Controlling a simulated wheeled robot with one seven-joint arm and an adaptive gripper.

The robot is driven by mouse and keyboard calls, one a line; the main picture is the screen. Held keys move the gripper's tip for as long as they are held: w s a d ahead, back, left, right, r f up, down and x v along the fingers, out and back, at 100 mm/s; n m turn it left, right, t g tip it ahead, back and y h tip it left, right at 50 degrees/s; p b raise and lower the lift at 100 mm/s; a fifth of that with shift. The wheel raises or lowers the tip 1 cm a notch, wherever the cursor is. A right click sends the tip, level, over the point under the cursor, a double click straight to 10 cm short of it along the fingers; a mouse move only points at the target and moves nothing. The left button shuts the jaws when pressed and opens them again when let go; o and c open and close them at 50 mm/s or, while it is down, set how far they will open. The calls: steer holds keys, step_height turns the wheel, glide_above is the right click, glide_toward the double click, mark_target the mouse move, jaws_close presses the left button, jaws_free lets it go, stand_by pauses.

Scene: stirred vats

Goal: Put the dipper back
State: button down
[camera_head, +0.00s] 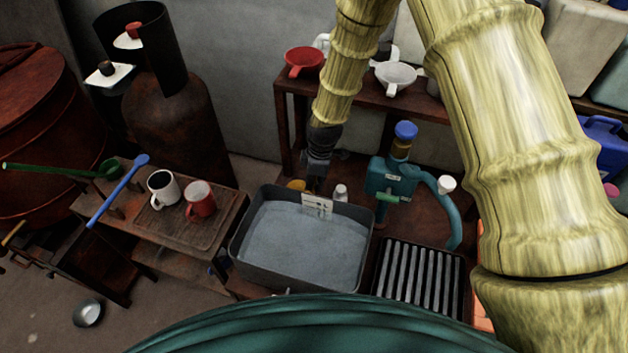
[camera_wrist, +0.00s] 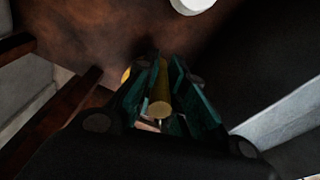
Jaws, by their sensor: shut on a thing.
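My gripper (camera_head: 317,183) is down behind the back edge of a grey tray, near a shelf. In the wrist view my gripper (camera_wrist: 160,112) is shut on a yellow rod (camera_wrist: 160,100), seen nearly end-on between the teal fingers. Whether this rod is the dipper's handle I cannot tell; its far end is hidden. A green long-handled dipper (camera_head: 58,171) with a round cup lies at the far left. A blue long-handled tool (camera_head: 118,190) leans across the left end of the low wooden bench.
The grey tray (camera_head: 236,252) holds grey material. A slatted black tray (camera_head: 467,290) and teal pump (camera_head: 392,178) stand right of it. The bench (camera_head: 160,228) carries a white mug (camera_head: 162,188) and red mug (camera_head: 200,203). A metal bowl (camera_head: 88,312) lies on the floor.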

steer(key=c, duration=1.5)
jaws_free()
steer(key=shift+f, duration=0.15)
steer(key=shift+s+d+r+b, duration=0.15)
steer(key=shift+r+b, duration=0.25)
steer(key=shift+r, duration=0.9)
steer(key=shift+d+r+b, duration=0.15)
steer(key=shift+r+b, duration=0.3)
steer(key=shift+r, duration=0.85)
steer(key=shift+s+d+r+b, duration=0.15)
steer(key=shift+r+b, duration=0.25)
steer(key=shift+r, duration=0.9)
steer(key=shift+w, duration=0.1)
